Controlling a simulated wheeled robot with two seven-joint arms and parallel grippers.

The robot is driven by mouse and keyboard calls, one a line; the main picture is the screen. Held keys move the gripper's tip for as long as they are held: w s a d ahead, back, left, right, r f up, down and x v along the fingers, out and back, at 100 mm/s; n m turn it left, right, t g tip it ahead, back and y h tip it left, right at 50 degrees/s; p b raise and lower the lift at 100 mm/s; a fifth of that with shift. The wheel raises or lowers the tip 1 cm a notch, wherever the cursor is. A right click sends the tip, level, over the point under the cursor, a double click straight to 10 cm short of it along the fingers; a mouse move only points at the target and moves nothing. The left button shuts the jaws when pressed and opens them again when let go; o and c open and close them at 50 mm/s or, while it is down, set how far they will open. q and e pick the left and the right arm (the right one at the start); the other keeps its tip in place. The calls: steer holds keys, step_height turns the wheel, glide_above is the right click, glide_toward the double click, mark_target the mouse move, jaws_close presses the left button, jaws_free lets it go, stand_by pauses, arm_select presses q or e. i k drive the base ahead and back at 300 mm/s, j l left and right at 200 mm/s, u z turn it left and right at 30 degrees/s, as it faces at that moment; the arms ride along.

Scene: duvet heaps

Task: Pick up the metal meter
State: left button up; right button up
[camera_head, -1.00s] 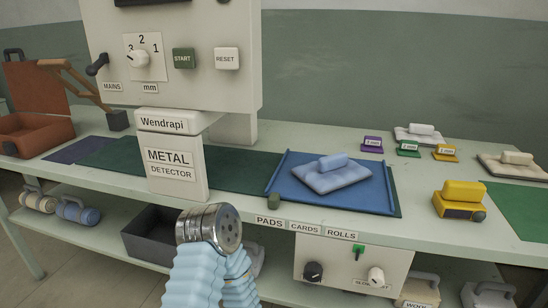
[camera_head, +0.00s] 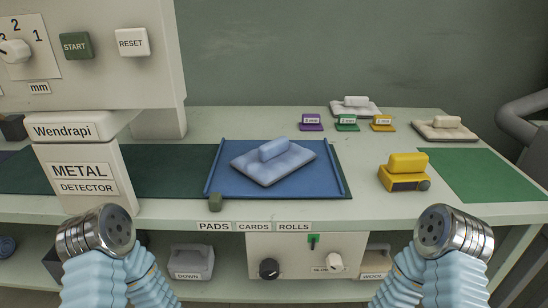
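A yellow block-shaped device (camera_head: 405,173) with a raised grip on top and a dark round knob at its right end stands on the table, right of the blue tray. It carries no readable name; it may be the metal meter. My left gripper (camera_head: 97,232) is at the lower left, in front of the metal detector. My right gripper (camera_head: 453,236) is at the lower right, in front of the table edge and below the yellow device. Both show round metal ends on light blue sleeves, with no fingers visible. Neither touches the device, and nothing held is seen.
The white metal detector (camera_head: 86,182) stands at left over a dark green belt. A blue tray (camera_head: 334,188) holds a blue pad (camera_head: 273,163). Purple (camera_head: 311,123), green (camera_head: 347,123) and yellow (camera_head: 382,123) cards lie behind. A green mat (camera_head: 480,176) is at right. Shelf below.

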mark_target(403, 172)
steer(key=k+j+z, duration=0.15)
steer(key=z, duration=0.25)
steer(key=k+j+z, duration=0.25)
steer(key=z, duration=0.15)
steer(key=k+j+z, duration=0.1)
steer(key=z, duration=0.3)
steer(key=k+l, duration=0.05)
steer(key=k, duration=0.05)
